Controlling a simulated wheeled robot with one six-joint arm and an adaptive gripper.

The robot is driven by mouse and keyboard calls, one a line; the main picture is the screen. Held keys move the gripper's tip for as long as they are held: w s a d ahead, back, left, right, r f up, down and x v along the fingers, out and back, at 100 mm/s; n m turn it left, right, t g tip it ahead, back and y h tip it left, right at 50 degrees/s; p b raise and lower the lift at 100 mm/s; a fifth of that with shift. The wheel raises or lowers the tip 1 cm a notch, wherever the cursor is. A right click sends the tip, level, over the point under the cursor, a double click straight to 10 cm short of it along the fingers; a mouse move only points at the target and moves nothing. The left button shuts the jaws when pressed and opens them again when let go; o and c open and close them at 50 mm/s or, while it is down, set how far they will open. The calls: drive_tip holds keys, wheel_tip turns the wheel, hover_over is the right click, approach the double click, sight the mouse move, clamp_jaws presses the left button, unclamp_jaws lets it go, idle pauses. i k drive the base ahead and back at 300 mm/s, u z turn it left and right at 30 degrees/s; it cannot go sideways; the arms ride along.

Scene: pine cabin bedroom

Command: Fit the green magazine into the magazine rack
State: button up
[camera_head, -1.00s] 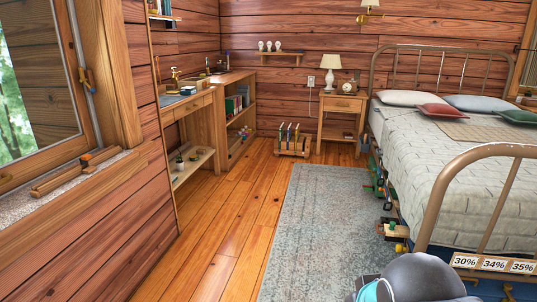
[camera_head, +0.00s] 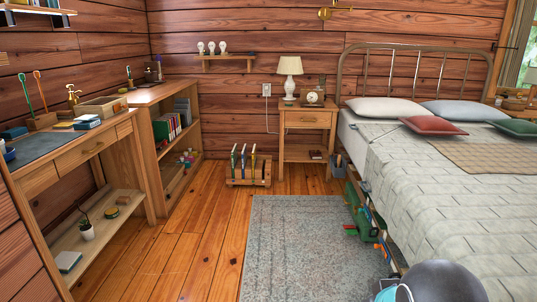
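The wooden magazine rack (camera_head: 262,183) stands on the floor by the back wall, left of the nightstand. Several thin upright items stand in it; the leftmost (camera_head: 234,157) looks green, and others look blue and yellow. I cannot tell whether the leftmost is the green magazine. No loose green magazine can be clearly made out elsewhere. My gripper is not in view; only a grey rounded part of my arm with a teal piece shows at the bottom right, well short of the rack.
Plank floor (camera_head: 200,235) lies clear in front of the rack. A grey rug (camera_head: 310,240) lies between it and me. The bed (camera_head: 450,190) with items along its side bounds the right. A desk (camera_head: 85,160) and bookshelf (camera_head: 158,150) line the left; a nightstand (camera_head: 308,120) stands right of the rack.

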sight(250, 171)
drive_tip(key=z, duration=0.05)
drive_tip(key=i, duration=3.7)
drive_tip(key=u, duration=0.5)
drive_tip(key=i, duration=1.6)
drive_tip(key=u, duration=0.15)
